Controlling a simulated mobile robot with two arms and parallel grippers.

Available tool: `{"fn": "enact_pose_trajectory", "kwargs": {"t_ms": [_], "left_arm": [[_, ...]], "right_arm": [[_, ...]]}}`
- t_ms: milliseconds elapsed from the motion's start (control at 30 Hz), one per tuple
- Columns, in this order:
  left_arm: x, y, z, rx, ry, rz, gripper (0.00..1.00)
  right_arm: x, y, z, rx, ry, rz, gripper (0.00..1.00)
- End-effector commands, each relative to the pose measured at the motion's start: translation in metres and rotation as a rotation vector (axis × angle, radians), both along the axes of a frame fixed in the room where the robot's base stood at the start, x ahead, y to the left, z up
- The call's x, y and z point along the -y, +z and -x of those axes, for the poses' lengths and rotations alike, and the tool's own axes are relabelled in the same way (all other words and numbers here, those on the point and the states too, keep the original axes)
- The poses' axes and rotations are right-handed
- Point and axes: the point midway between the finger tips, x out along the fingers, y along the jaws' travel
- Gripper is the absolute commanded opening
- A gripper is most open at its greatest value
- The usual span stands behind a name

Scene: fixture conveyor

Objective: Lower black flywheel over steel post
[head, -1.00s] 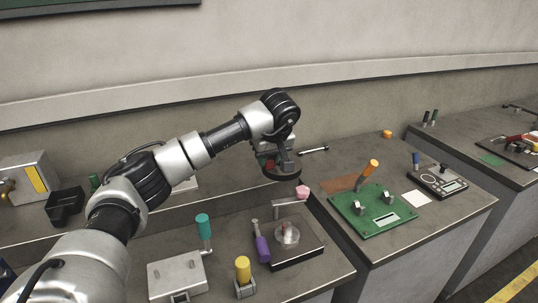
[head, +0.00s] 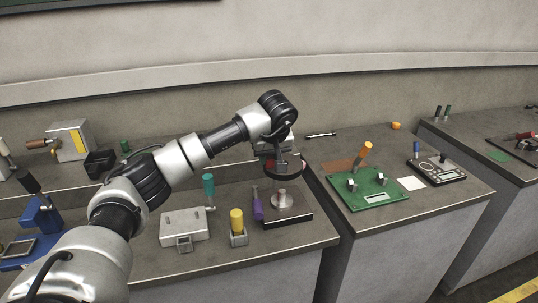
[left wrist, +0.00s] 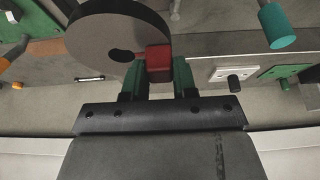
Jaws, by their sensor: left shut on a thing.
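The black flywheel (head: 284,178) is a dark disc held up by my left gripper (head: 277,160). In the left wrist view the flywheel (left wrist: 98,38) shows its flat face and a round hole. The green fingers of my left gripper (left wrist: 158,78) are shut on a red block (left wrist: 158,58) at the flywheel's rim. The steel post (head: 282,194) stands on a round silvery piece on a dark base plate (head: 300,217). The flywheel is above the post in the head view, apart from it; exact alignment cannot be told. My right gripper is not in view.
A purple-handled tool (head: 258,206) is close left of the base plate. A yellow-topped piece (head: 237,220), a teal-handled grey box (head: 184,226) and a blue vise (head: 40,215) are farther left. A green board (head: 372,199) and a scale (head: 440,172) are on the right bench.

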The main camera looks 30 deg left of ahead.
Motion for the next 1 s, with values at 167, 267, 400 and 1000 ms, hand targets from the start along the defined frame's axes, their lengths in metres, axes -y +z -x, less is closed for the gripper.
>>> {"fn": "enact_pose_trajectory", "kwargs": {"t_ms": [167,267,400,1000], "left_arm": [[0.0,-0.007,0.0,0.004,0.0,0.001,0.0],[0.0,-0.017,0.0,0.004,0.0,0.001,0.0],[0.0,-0.03,0.0,0.004,0.001,0.001,0.0],[0.0,-0.069,0.0,0.005,0.0,0.001,0.0]], "right_arm": [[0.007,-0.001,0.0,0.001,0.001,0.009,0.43],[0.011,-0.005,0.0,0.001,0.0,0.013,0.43],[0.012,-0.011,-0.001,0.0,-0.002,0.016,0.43],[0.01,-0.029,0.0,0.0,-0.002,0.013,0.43]]}}
